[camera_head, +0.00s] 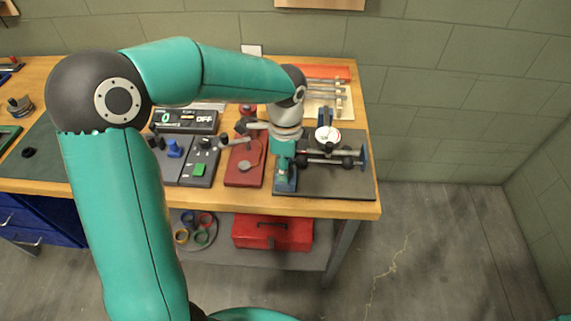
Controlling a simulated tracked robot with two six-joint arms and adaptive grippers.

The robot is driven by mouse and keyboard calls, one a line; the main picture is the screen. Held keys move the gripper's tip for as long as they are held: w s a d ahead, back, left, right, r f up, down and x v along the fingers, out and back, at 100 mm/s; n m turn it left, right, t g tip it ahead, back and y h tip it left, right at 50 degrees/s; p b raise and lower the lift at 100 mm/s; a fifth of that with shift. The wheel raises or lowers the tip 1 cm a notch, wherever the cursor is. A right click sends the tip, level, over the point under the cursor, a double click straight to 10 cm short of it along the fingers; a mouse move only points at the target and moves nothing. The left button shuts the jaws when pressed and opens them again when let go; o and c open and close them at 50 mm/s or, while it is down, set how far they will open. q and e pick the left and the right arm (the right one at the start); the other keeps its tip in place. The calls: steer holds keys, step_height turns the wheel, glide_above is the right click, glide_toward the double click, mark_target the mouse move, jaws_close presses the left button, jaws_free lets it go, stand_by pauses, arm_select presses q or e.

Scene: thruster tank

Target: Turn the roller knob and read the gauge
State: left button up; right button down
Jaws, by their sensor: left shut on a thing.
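The roller rig stands on a dark board (348,188) at the bench's right end. Dark rollers (335,158) run level between two blue end brackets; the right bracket (364,158) shows clearly. A round white gauge (327,136) sits behind the rollers; its reading is too small to make out. My left gripper (286,172) reaches down at the rig's left end, by the left blue bracket. It is shut on what appears to be the roller knob, which the gripper mostly hides. My right gripper is not in view.
Metal rods on a rack (320,88) lie behind. A red toolbox (272,232) sits on the lower shelf. The floor at right is clear.

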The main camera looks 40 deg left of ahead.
arm_select(q)
steer(key=shift+w+r, duration=0.15)
steer(key=o, duration=1.2)
steer(key=shift+c, duration=0.2)
step_height(320, 180, up, 12)
steer(key=shift+f, duration=0.2)
